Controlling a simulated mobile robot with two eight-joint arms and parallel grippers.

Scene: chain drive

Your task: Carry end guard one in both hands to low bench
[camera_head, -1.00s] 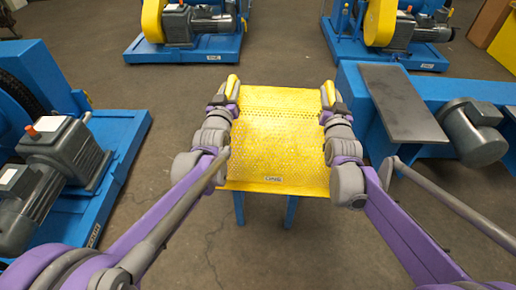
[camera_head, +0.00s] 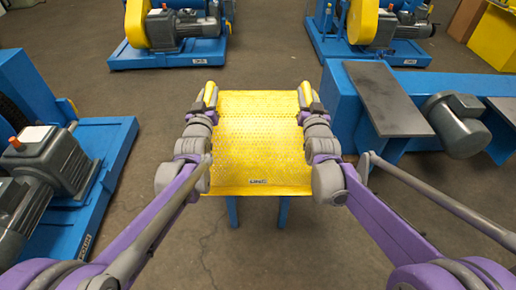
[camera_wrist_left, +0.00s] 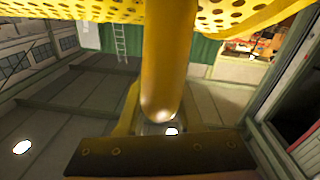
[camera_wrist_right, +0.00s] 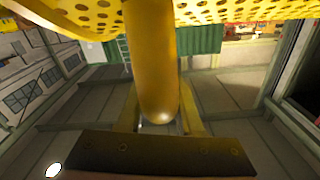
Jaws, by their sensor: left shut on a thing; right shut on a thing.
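End guard one (camera_head: 260,140) is a yellow perforated sheet with a small white label on its near edge, in the middle of the head view. My left gripper (camera_head: 210,97) is shut on its left yellow handle; my right gripper (camera_head: 306,97) is shut on its right one. In the left wrist view a yellow handle bar (camera_wrist_left: 168,60) runs into the jaws, with the perforated sheet above; the right wrist view shows the same with the other handle bar (camera_wrist_right: 151,60). Blue legs (camera_head: 284,211) show below the guard's near edge; their top is hidden, and I cannot tell whether the guard touches it.
A blue machine base with a dark plate (camera_head: 388,98) and grey motor (camera_head: 458,125) stands close on the right. Another blue base (camera_head: 105,165) with a motor (camera_head: 45,170) stands on the left. Two machines stand at the back. Floor between is clear.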

